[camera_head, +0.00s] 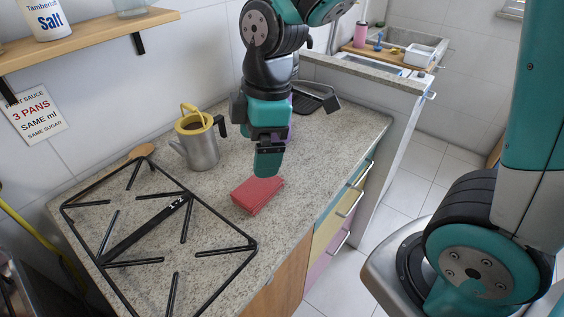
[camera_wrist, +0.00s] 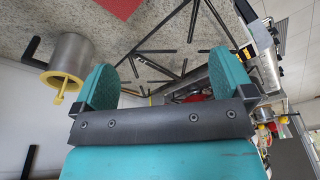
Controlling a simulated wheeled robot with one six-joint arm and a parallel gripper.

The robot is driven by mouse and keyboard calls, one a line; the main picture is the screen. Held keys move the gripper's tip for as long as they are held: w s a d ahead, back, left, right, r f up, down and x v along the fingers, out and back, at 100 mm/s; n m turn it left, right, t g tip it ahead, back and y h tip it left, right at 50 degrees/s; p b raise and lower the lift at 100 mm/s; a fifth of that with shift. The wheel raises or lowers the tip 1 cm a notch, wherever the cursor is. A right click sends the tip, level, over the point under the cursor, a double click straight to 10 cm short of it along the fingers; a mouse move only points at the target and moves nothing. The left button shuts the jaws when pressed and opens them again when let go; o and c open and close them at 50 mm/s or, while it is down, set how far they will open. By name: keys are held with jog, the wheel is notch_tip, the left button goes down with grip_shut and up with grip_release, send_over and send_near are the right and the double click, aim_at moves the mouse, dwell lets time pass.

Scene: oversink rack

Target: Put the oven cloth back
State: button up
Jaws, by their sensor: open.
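A red folded cloth (camera_head: 258,194), which looks like the oven cloth, lies flat on the speckled counter near its front edge, right of the hob grate. Part of it also shows at the top edge of the wrist view (camera_wrist: 121,7). My gripper (camera_head: 268,160) is above the counter, just behind and above the cloth in the head view, and apart from it. In the wrist view my gripper (camera_wrist: 166,80) has its two teal fingers wide apart with nothing between them.
A steel pot (camera_head: 199,148) with a yellow rim stands left of my gripper. A black hob grate (camera_head: 160,235) fills the front left counter. A dark object with a purple part is partly hidden behind my gripper. A wooden shelf (camera_head: 90,38) hangs upper left.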

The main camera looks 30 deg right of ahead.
jog(key=s+a+r+m+y, duration=0.1)
jog(key=s+r+m+y, duration=0.1)
jog(key=s+r+m, duration=0.3)
jog(key=s+m, duration=0.3)
jog(key=s, duration=0.4)
jog(key=shift+s+a+r+m, duration=0.15)
jog(key=shift+a+m, duration=0.15)
jog(key=shift+a, duration=0.1)
